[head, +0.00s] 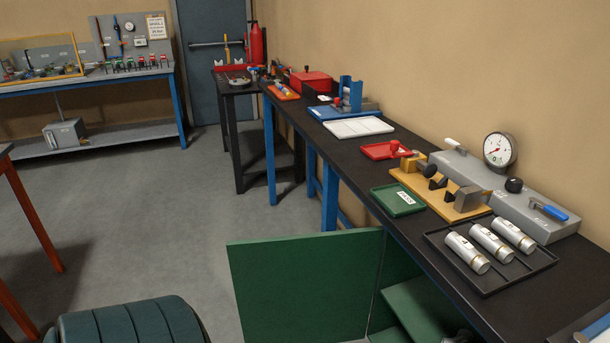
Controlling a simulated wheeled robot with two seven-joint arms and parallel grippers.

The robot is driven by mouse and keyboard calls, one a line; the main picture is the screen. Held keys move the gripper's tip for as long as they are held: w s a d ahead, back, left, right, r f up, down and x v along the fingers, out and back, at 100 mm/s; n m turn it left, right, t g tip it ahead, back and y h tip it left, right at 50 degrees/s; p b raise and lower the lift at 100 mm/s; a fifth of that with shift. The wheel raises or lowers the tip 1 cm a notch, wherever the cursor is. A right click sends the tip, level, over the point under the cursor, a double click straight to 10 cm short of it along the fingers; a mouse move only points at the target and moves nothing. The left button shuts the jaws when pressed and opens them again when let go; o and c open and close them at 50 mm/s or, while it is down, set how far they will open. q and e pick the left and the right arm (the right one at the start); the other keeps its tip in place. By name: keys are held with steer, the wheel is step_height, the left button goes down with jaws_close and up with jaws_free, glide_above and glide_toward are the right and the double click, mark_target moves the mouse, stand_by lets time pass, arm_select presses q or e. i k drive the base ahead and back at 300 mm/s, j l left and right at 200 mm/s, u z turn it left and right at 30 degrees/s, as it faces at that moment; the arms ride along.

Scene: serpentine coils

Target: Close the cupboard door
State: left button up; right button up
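The cupboard door (303,289) is a flat green panel below the long black bench, at the bottom middle of the head view. It stands open, swung out to the left into the room. Its right edge meets the green cupboard (397,262) under the bench. Inside, a green shelf or panel (418,309) shows at a slant. The lower part of the door and the cupboard is cut off by the picture edge. I see no handle on the visible face. Neither of my grippers is in view.
The black bench (345,165) runs along the right wall, holding a black tray (483,286) with three silver cylinders, a gauge and fixtures. Grey floor (180,235) is clear left of the door. A dark teal ribbed shape (130,322) at bottom left is unclear.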

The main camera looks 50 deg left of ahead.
mark_target(318, 287)
steer(key=j+z, duration=0.1)
steer(key=j, duration=0.3)
steer(key=k+j+z, duration=0.1)
steer(key=j, duration=0.25)
steer(key=k+j+z, duration=0.15)
steer(key=j, duration=0.2)
steer(key=k+j+z, duration=0.1)
steer(key=j, duration=0.3)
steer(key=k+j+z, duration=0.1)
steer(key=j, duration=0.25)
steer(key=k+j+z, duration=0.1)
steer(key=j, duration=0.2)
steer(key=j+z, duration=0.15)
steer(key=j, duration=0.25)
steer(key=k+j+z, duration=0.15)
steer(key=j, duration=0.2)
steer(key=k+j+z, duration=0.15)
steer(key=j, duration=0.25)
steer(key=j+z, duration=0.15)
steer(key=j, duration=0.2)
steer(key=i+j+z, duration=0.1)
steer(key=j, duration=0.25)
steer(key=i+j+z, duration=0.1)
steer(key=j, duration=0.25)
steer(key=i+j, duration=0.15)
steer(key=j, duration=0.25)
steer(key=i+j+z, duration=0.15)
steer(key=j, duration=0.2)
steer(key=k, duration=0.05)
